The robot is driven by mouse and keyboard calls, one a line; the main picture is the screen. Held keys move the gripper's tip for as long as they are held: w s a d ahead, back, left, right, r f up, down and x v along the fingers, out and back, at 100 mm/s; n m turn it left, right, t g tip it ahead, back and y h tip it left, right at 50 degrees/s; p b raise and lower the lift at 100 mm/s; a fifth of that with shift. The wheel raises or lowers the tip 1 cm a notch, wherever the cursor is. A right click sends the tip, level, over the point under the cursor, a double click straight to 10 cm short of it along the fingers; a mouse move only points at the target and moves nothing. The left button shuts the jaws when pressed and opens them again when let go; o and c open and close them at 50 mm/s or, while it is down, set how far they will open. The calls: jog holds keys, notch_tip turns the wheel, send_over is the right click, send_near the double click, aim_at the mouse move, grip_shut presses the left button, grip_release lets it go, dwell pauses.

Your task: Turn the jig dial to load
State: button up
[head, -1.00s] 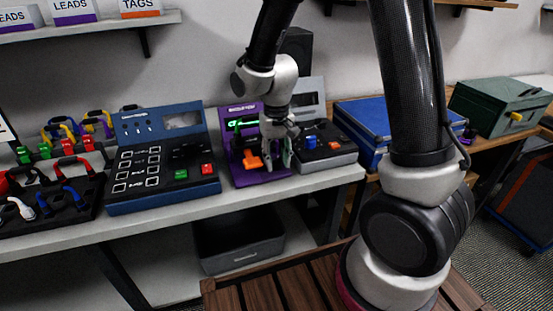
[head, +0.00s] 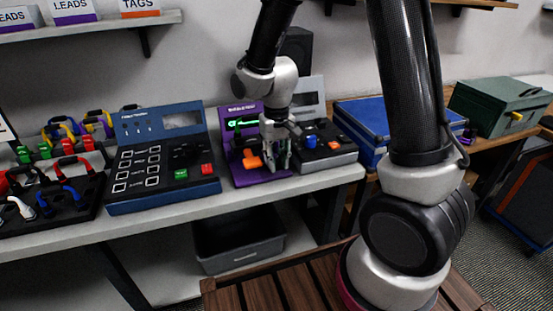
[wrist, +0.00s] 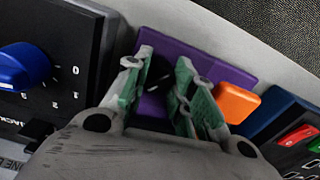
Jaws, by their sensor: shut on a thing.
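The purple jig (head: 262,178) stands on the bench with an orange block on its front; it also shows in the wrist view (wrist: 232,74). My gripper (head: 278,166) is over the jig's right side, pointing down. In the wrist view, my gripper's green-padded fingers (wrist: 160,72) are shut on a dark knob, the jig dial (wrist: 157,80), of which only a small part shows. The fingers hide its pointer and any marks, so I cannot tell its setting.
A dark box with a blue knob (head: 311,141) stands close on the right. A blue tester (head: 140,190) stands on the left. A blue case (head: 362,115) is farther right. A grey bin (head: 240,262) sits below the bench.

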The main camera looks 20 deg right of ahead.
aim_at(276, 158)
jog(key=n, duration=0.8)
jog(key=shift+n, duration=0.3)
jog(key=n, duration=0.4)
jog(key=shift+n, duration=2)
jog(key=o, duration=0.8)
jog(key=shift+c, duration=0.2)
notch_tip(276, 158, up, 12)
